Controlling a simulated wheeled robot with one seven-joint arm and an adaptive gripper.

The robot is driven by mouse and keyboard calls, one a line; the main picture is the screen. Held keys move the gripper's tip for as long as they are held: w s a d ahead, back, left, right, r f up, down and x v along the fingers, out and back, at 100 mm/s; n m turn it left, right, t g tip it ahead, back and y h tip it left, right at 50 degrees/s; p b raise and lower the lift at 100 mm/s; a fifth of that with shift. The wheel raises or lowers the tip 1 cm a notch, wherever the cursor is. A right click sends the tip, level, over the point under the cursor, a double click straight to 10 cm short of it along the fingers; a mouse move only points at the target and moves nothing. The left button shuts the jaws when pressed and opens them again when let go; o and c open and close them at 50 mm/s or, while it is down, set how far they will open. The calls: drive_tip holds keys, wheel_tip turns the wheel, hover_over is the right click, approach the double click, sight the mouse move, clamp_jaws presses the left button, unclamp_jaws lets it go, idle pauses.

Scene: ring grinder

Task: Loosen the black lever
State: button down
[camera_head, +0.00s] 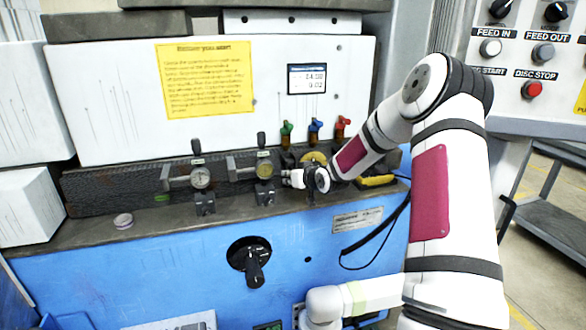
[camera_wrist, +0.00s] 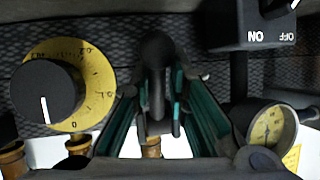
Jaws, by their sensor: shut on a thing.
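The black lever (camera_wrist: 156,50) stands upright in the middle of the wrist view, with a rounded dark top. My gripper (camera_wrist: 160,82) has its two teal-lined fingers on either side of it, shut on it. In the head view my gripper (camera_head: 298,179) is at the dark ledge of the machine, just right of the second dial gauge. The lever is hidden there behind my gripper and wrist.
A yellow dial with a black knob (camera_wrist: 45,92) is left of my fingers; a gauge (camera_wrist: 270,126) and an ON/OFF switch box (camera_wrist: 250,24) are right. Green (camera_head: 287,133), blue (camera_head: 315,129) and red (camera_head: 342,126) valve handles stand behind my gripper. Another gauge (camera_head: 201,178) stands left.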

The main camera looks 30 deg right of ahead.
drive_tip(key=g+p, duration=0.1)
drive_tip(key=s+r+g+p, duration=0.1)
drive_tip(key=p, duration=0.1)
drive_tip(key=shift+s+d+g+y, duration=0.2)
drive_tip(key=shift+d+g+y, duration=0.1)
drive_tip(key=shift+g, duration=0.1)
drive_tip(key=shift+s+r+m+g+p, duration=0.1)
drive_tip(key=shift+r+m+g+p, duration=0.15)
drive_tip(key=shift+g+p, duration=0.4)
drive_tip(key=g, duration=0.1)
drive_tip(key=g+b, duration=0.1)
drive_tip(key=g+y+b, duration=0.1)
drive_tip(key=shift+s+a+r+m, duration=0.15)
drive_tip(key=shift+s+r+m, duration=0.05)
drive_tip(key=shift+r+m, duration=0.1)
drive_tip(key=shift+s+r+g+y+b, duration=0.15)
drive_tip(key=shift+r+g+b, duration=0.1)
drive_tip(key=shift+g+b, duration=0.4)
drive_tip(key=shift+s+r+g+y+b, duration=0.2)
drive_tip(key=shift+g+b, duration=0.3)
drive_tip(key=shift+g, duration=0.2)
drive_tip(key=c, duration=1.6)
unclamp_jaws()
drive_tip(key=shift+c, duration=0.2)
drive_tip(key=shift+a, duration=0.1)
drive_tip(key=shift+a, duration=0.15)
drive_tip(key=shift+r, duration=0.1)
